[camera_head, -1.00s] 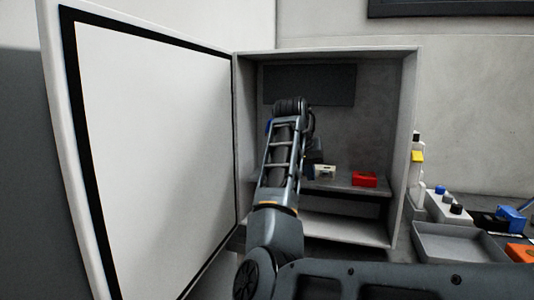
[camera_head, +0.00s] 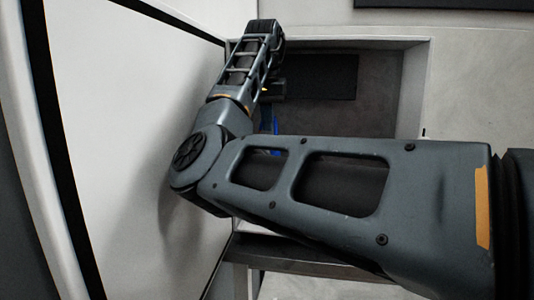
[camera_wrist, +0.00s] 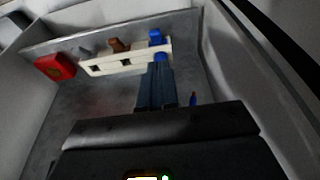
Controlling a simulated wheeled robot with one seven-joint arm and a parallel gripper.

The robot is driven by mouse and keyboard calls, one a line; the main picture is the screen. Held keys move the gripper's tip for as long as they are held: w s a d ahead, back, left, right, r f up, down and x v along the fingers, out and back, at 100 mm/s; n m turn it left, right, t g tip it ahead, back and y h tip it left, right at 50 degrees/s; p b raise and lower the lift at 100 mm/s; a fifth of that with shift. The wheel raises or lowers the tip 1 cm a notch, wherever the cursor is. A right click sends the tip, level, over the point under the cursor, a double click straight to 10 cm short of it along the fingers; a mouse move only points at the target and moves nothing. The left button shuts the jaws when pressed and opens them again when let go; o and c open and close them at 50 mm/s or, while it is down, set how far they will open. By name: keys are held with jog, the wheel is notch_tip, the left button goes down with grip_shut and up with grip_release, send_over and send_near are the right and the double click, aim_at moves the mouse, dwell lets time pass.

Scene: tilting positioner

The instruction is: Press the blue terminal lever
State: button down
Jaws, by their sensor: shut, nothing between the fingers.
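The white terminal block (camera_wrist: 125,60) lies on the grey shelf in the wrist view, with a grey lever (camera_wrist: 86,50), a brown lever (camera_wrist: 118,45) and the blue terminal lever (camera_wrist: 155,37) along its far side. My gripper (camera_wrist: 158,68) is shut and empty. Its fingertips are at the block's right end, in front of the blue lever. A second blue patch (camera_wrist: 161,56) shows right at the fingertips. I cannot tell whether the fingers touch the block. In the head view my arm hides the block and levers.
A red block (camera_wrist: 55,67) sits left of the terminal block. The cabinet (camera_head: 415,90) encloses the shelf, with its open white door (camera_head: 120,100) close to my arm on the left.

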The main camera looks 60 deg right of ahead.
jog(key=shift+f, duration=0.1)
jog(key=p+x, duration=0.1)
jog(key=x, duration=0.8)
jog(key=shift+d+f, duration=0.1)
jog(key=shift+f, duration=0.3)
jog(key=shift+f, duration=0.1)
